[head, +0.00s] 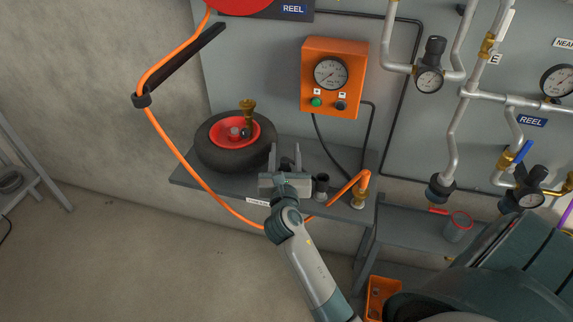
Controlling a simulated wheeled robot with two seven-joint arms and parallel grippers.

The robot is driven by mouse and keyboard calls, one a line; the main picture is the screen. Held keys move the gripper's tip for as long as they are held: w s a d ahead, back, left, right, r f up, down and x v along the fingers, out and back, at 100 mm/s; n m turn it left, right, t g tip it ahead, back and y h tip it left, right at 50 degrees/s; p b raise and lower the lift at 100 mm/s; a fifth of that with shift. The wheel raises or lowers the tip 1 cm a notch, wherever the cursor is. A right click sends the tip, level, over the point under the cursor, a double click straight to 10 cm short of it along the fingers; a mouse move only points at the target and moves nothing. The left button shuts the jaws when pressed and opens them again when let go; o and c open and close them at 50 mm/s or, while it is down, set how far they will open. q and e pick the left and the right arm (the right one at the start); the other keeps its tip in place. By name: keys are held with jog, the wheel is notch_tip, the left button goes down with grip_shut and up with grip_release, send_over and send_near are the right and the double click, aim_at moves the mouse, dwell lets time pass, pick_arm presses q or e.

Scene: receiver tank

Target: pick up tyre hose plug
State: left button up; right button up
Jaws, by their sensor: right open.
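The orange hose (186,160) hangs in a loop from the reel, passes in front of the shelf and behind my right arm. Its end bends down to a brass fitting (358,199) on the shelf's right end, which looks like the hose plug. A black tyre (211,160) with a red hub lies on the shelf's left part, with a brass coupling (248,106) standing up from it. My right gripper (285,155) is open, fingers pointing to the back, just right of the tyre and left of the plug. Nothing shows between its fingers. My left gripper is out of view.
A dark cup-like part (322,185) stands between my right gripper and the plug. An orange gauge box (334,77) is on the wall above. A lower shelf (405,226) with a red-rimmed cup (458,227) is at right.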

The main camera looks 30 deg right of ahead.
dwell(0.5)
grip_shut()
jog(key=shift+r, duration=0.2)
